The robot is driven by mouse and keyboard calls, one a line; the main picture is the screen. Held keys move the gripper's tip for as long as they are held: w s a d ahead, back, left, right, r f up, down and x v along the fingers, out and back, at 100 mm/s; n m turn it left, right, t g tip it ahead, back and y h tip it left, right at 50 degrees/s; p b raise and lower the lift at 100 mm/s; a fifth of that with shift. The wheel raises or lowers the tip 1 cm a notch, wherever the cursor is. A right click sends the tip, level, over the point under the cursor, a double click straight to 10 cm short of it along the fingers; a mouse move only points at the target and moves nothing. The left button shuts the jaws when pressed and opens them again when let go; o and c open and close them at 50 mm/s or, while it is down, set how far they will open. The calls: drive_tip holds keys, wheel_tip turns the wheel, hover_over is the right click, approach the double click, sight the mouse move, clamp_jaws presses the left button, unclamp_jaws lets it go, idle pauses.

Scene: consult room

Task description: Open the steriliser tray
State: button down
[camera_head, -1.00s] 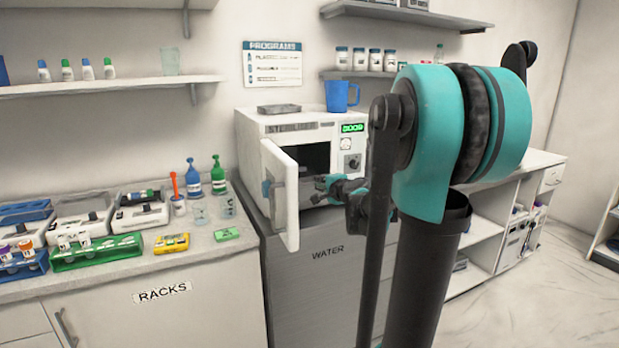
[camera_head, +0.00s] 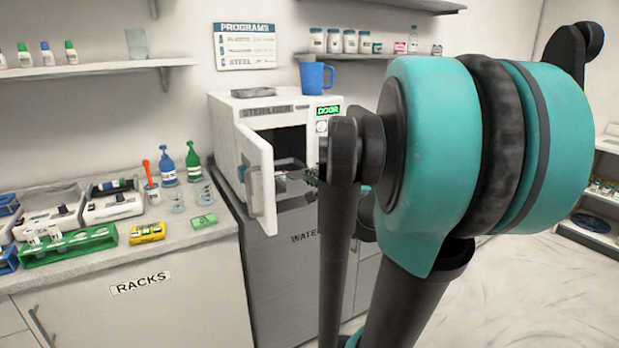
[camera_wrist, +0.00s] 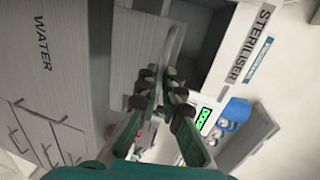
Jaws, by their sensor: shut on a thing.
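My gripper (camera_head: 311,177) is at the tray's front, mostly hidden behind my arm in the head view. In the wrist view my gripper (camera_wrist: 159,85) has its fingers close together at the tray's front edge, shut on the tray. The exact contact is small and dark there.
A blue mug (camera_head: 316,78) and a shallow grey dish (camera_head: 254,92) sit on top of the steriliser. Bottles (camera_head: 193,163), a yellow box (camera_head: 148,233) and racks (camera_head: 70,246) stand on the left counter. Open floor lies at the right.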

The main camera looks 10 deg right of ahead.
drive_tip(key=c, duration=1.7)
unclamp_jaws()
drive_tip(key=v, duration=1.2)
drive_tip(key=s+a+f+n+g, duration=0.3)
drive_tip(key=a+f+n, duration=0.1)
drive_tip(key=f, duration=0.4)
drive_tip(key=s+a+f+n+g, duration=0.2)
drive_tip(key=a+f+n+g, duration=0.25)
drive_tip(key=f, duration=0.45)
drive_tip(key=s+d+f+n+g+h, duration=0.2)
drive_tip(key=s+f+n+g+h, duration=0.1)
drive_tip(key=s+f+n, duration=0.3)
wheel_tip(320, 180, down, 4)
drive_tip(key=shift+s+d+f+h, duration=0.25)
drive_tip(key=shift+s+h, duration=0.25)
drive_tip(key=shift+s, duration=0.5)
